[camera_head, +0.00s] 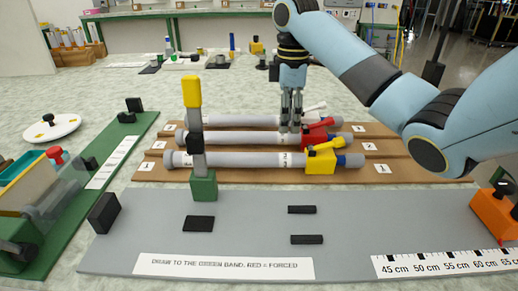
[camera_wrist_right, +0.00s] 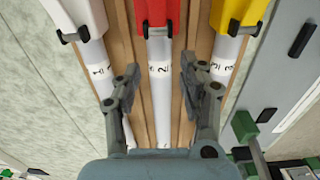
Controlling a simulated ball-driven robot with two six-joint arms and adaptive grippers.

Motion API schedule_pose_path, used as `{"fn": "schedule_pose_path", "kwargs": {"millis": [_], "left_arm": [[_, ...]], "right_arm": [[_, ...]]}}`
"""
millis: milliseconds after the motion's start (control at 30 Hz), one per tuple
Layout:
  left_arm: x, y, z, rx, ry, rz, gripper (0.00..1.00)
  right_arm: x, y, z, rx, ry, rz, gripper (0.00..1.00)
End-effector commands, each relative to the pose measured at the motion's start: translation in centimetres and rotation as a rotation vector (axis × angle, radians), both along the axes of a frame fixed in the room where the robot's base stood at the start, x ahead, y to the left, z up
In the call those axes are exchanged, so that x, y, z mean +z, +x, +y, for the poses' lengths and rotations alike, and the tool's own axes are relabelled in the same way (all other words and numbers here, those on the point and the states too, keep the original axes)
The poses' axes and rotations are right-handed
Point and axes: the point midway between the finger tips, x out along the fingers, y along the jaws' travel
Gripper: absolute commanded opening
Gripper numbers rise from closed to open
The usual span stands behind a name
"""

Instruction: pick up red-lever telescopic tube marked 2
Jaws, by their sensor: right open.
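The red-lever telescopic tube (camera_head: 245,138) lies in the middle of three tubes on a brown wooden rack (camera_head: 425,171). Its red lever housing (camera_head: 314,135) is at its right end. In the right wrist view its pale tube (camera_wrist_right: 161,105) runs down the middle and bears a small black mark that looks like a 2. My right gripper (camera_head: 291,128) is open and points down over the tube. In the right wrist view its fingers (camera_wrist_right: 157,82) stand one on either side of the tube with gaps. My left gripper is not in view.
A white-lever tube (camera_head: 240,121) lies behind and a yellow-lever tube (camera_head: 235,160) in front, close alongside. A post with a yellow top (camera_head: 192,92) and green foot stands at the tubes' left part. A grey board (camera_head: 250,225) lies in front.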

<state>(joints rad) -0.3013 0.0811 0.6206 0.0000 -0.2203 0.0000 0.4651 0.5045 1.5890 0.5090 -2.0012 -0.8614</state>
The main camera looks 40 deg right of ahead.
Motion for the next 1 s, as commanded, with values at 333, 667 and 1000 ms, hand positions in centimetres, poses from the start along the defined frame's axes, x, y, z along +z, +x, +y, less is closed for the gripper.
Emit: {"fn": "schedule_pose_path", "kwargs": {"millis": [333,667,1000], "left_arm": [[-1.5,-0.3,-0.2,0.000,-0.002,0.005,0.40],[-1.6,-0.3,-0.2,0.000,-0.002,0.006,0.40],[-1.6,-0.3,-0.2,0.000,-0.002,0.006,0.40]], "right_arm": [[-4.3,0.2,0.2,-0.001,0.001,0.003,0.42],[-5.3,0.3,0.1,0.000,-0.001,-0.001,0.41],[-5.2,0.3,0.1,0.000,-0.001,-0.002,0.08]]}}
